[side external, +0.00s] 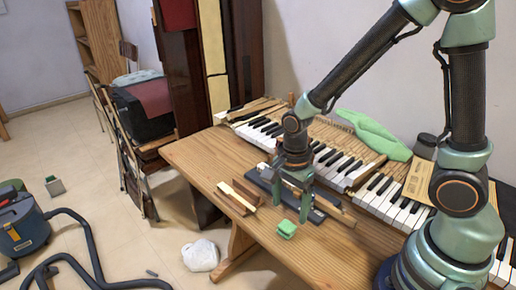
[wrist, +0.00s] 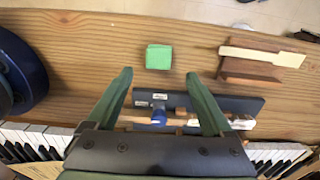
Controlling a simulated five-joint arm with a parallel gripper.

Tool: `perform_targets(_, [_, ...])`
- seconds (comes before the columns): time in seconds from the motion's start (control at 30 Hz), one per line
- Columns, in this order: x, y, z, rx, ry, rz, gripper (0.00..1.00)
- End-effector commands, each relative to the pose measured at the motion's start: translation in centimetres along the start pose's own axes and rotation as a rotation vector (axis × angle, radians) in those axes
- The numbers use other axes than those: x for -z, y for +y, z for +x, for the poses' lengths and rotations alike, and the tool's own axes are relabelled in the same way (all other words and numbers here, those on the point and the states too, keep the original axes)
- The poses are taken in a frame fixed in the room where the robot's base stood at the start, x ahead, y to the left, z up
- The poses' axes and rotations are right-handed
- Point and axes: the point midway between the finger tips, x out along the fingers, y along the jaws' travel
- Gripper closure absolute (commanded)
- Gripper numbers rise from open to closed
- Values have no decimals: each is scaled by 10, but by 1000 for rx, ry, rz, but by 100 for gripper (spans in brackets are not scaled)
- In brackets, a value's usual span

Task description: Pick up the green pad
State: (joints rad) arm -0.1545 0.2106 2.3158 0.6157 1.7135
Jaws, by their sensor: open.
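The green pad (wrist: 159,57) is a small bright green block lying flat on the wooden table near its front edge. It also shows in the side external view (side external: 286,229), just in front of my gripper. My gripper (wrist: 157,78) is open and empty. In the wrist view its two green fingers point toward the pad, which lies beyond the tips and between their lines. In the side external view my gripper (side external: 292,205) hangs over the table, with its fingertips close behind the pad; I cannot tell their exact height.
A dark tray (wrist: 248,104) with tools lies under my fingers. Wooden key pieces (wrist: 250,68) lie beside the pad. Piano keys (side external: 347,172) and a green cloth-like object (side external: 372,133) are at the back. The tabletop (wrist: 60,45) left of the pad is clear.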

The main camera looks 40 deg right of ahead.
Motion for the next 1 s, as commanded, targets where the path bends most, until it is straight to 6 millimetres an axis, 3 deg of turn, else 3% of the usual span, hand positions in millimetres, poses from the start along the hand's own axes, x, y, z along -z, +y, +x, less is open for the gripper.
perform_targets(0.27, [-1,1,16,-2,0,-2,15])
perform_targets(0.6, [-6,3,55,-3,1,-1,15])
perform_targets(0.97, [-6,2,61,1,0,-1,15])
perform_targets(1.0, [-6,2,61,1,0,-1,26])
